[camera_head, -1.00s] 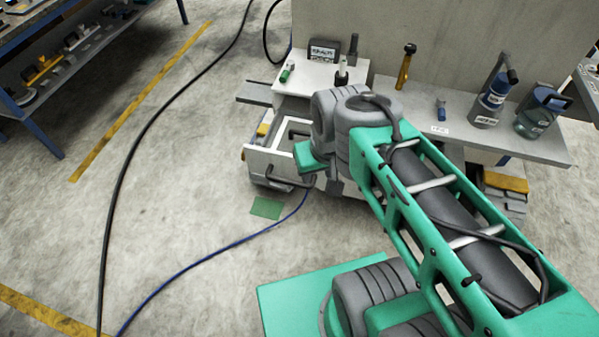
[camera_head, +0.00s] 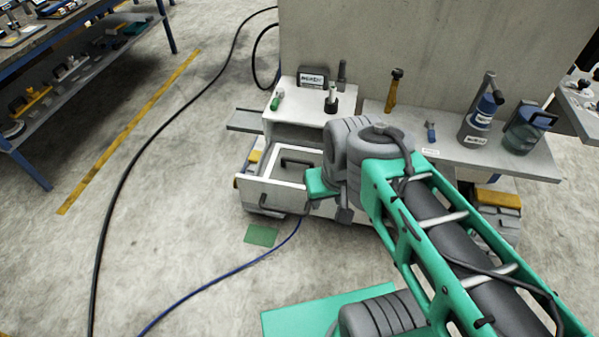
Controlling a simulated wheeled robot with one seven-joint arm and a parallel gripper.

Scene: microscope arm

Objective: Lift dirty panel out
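A white cabinet (camera_head: 292,92) stands against the concrete wall with its lower drawer (camera_head: 265,192) pulled open. A dark handle (camera_head: 297,162) shows inside the drawer, towards its back. I cannot tell whether it belongs to the dirty panel, and no panel is clearly recognisable. My green and grey arm reaches to the drawer's right side, and its wrist covers that end of the drawer. A small dark part that may be my gripper (camera_head: 344,214) shows just below the wrist. Its fingers and anything between them cannot be made out.
A green square (camera_head: 261,236) lies on the floor. A blue cable (camera_head: 215,279) and a black cable (camera_head: 112,195) cross the open floor left.

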